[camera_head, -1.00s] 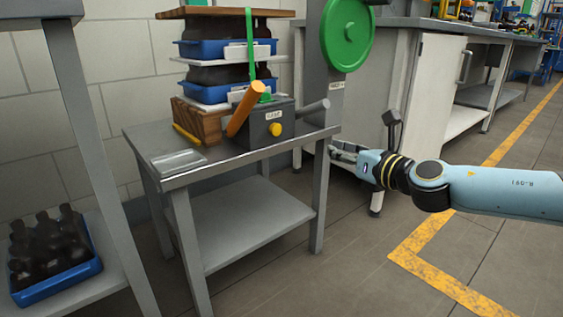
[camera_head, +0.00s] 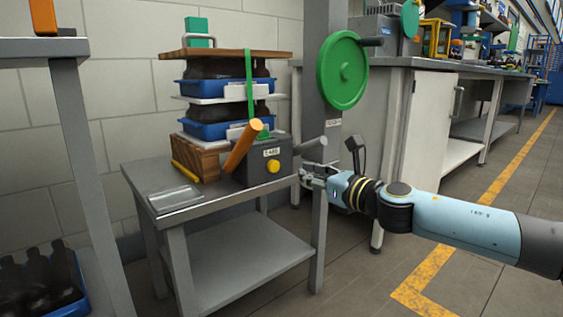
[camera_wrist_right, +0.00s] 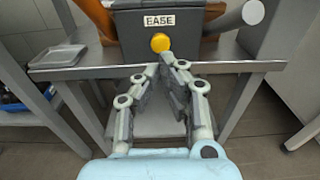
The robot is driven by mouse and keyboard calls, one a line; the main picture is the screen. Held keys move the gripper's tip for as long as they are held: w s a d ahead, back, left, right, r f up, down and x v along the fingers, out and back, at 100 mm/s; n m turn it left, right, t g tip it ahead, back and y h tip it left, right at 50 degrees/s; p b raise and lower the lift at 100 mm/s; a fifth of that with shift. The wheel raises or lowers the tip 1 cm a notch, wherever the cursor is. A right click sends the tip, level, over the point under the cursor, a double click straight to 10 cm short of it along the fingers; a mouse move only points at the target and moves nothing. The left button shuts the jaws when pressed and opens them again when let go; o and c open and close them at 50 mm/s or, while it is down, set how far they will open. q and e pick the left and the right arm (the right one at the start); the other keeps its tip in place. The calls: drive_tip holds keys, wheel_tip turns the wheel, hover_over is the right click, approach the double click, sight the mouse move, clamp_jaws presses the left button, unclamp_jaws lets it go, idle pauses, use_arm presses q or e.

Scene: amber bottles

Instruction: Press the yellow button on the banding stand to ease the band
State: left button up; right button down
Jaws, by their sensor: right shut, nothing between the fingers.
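The yellow button (camera_head: 273,166) sits on the front of a dark grey box (camera_head: 252,169) on the banding stand, under a label reading EASE. It also shows in the right wrist view (camera_wrist_right: 160,42), just beyond my fingertips. A green band (camera_head: 249,85) runs down around the stacked blue trays. My right gripper (camera_head: 306,173) is shut and empty, to the right of the button in the head view. In the right wrist view its fingertips (camera_wrist_right: 168,60) lie just below the button; I cannot tell whether they touch it. My left gripper is not in view.
An orange lever (camera_head: 243,146) leans at the box's left. A grey handle (camera_head: 314,142) sticks out at its right. A green wheel (camera_head: 343,70) is on the post. Floor at right is open.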

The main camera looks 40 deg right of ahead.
sight(275, 162)
drive_tip(key=w+p, duration=0.1)
drive_tip(key=w, duration=0.1)
drive_tip(key=w+p, duration=0.1)
drive_tip(key=w, duration=0.2)
drive_tip(key=w+p, duration=0.1)
drive_tip(key=w, duration=0.2)
drive_tip(key=shift+w+a+f, duration=0.1)
drive_tip(key=shift+w+a, duration=0.15)
drive_tip(key=shift+a, duration=0.1)
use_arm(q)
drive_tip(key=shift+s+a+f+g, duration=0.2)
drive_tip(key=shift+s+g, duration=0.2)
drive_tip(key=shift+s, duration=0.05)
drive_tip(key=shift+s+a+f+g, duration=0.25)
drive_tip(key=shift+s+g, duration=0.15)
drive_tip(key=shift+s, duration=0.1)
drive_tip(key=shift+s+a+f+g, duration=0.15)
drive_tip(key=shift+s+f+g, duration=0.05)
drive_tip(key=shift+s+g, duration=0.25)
use_arm(e)
drive_tip(key=shift+w, duration=0.55)
